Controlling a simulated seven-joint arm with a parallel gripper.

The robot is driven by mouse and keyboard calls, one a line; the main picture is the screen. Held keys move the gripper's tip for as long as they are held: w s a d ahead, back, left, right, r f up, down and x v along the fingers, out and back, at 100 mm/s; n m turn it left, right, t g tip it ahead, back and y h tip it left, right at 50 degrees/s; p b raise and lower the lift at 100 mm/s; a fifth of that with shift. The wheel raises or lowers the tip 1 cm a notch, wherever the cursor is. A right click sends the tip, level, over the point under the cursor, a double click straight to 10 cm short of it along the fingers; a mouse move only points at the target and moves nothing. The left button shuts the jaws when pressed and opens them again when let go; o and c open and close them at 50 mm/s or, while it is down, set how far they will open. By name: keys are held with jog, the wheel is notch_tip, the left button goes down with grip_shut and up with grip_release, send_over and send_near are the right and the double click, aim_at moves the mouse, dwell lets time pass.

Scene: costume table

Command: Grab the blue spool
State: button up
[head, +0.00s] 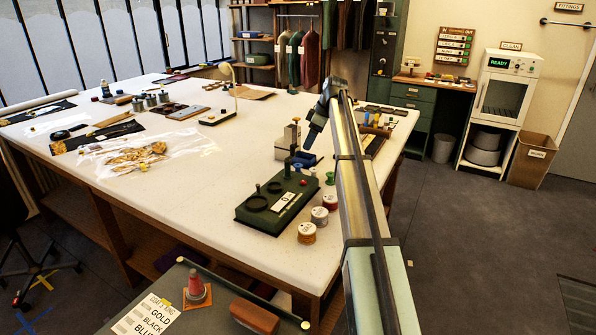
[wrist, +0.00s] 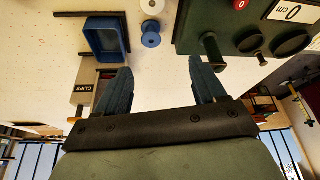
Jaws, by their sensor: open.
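The blue spool (wrist: 151,39) stands on the white table in the wrist view, with a white spool (wrist: 151,7) just above it in the picture. My gripper (wrist: 160,66) is open, its two blue fingers apart with nothing between them. The blue spool lies beyond the fingertips, a little left of the midline between them, and is not touched.
The green device (wrist: 225,32) stands right of the spool in the wrist view; it also shows in the head view (head: 250,214). The blue tray (wrist: 90,42) and a clips box (wrist: 83,95) are at left. Several thread spools (head: 307,233) line the device's right side.

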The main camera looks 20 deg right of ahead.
jog(key=m, duration=0.1)
send_over(298, 165)
jog(key=s+d, duration=0.2)
jog(key=f, duration=0.6)
jog(key=shift+w+a+f, duration=0.1)
jog(key=shift+a+f, duration=0.15)
jog(key=shift+f, duration=0.1)
jog(key=shift+d+x, duration=0.1)
jog(key=shift+x, duration=1.5)
jog(key=shift+d+x, duration=0.15)
jog(key=shift+x, duration=1.45)
jog(key=shift+w, duration=0.2)
jog(key=c, duration=1.1)
jog(key=shift+r, duration=0.1)
